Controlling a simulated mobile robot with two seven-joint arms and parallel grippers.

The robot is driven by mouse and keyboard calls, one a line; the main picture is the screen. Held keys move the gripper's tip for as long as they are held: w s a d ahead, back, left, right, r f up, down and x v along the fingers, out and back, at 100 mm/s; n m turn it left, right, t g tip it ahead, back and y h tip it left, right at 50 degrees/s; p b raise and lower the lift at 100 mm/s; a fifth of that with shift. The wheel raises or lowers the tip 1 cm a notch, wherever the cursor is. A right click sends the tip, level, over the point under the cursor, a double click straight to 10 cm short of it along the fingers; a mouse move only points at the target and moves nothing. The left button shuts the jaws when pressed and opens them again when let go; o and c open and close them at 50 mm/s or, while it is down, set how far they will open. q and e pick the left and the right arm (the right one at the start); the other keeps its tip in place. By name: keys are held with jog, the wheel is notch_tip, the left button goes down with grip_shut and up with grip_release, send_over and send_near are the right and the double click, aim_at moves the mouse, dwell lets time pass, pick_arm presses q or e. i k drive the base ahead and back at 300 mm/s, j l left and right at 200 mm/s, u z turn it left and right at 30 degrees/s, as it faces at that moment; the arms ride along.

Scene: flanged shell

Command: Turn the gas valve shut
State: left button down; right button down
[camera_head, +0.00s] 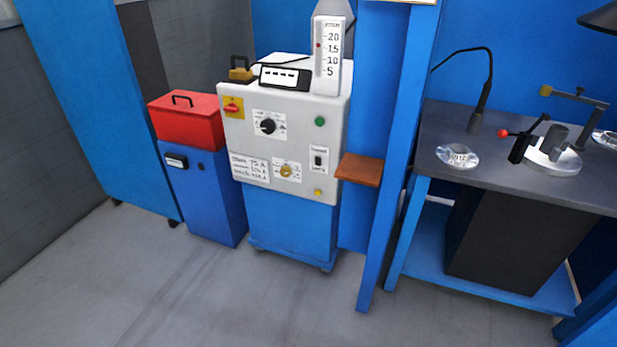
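A grey control cabinet (295,140) on a blue wheeled base stands in the middle of the head view. No part is clearly labelled as the gas valve. A brass-coloured block with a dark handle (240,70) sits on the cabinet's top left. A small brass-coloured round knob (286,171) is on the lower front panel. A white flow gauge (327,55) marked 5 to 20 stands at the top right, with a red mark near its upper middle. I cannot tell which brass part is the valve. Neither of my grippers is in view.
A red toolbox (188,120) sits on a blue cabinet (205,190) to the left. A brown shelf (360,170) juts out beside a blue post (393,190). A dark workbench (520,160) with a lamp and fixtures stands right. The grey floor (220,300) in front is clear.

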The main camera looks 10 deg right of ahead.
aim_at(285, 172)
jog(key=i+j+z, duration=0.1)
jog(key=j, duration=0.3)
jog(key=i+j, duration=0.25)
jog(key=j, duration=0.15)
jog(key=i+j+z, duration=0.15)
jog(key=j, duration=0.25)
jog(key=i+j+z, duration=0.1)
jog(key=j, duration=0.35)
jog(key=i+j+z, duration=0.1)
jog(key=j, duration=0.3)
jog(key=i+j, duration=0.15)
jog(key=j, duration=0.3)
jog(key=i+j+z, duration=0.15)
jog(key=j, duration=0.3)
jog(key=i+j+z, duration=0.1)
jog(key=i+j, duration=0.2)
jog(key=i, duration=0.2)
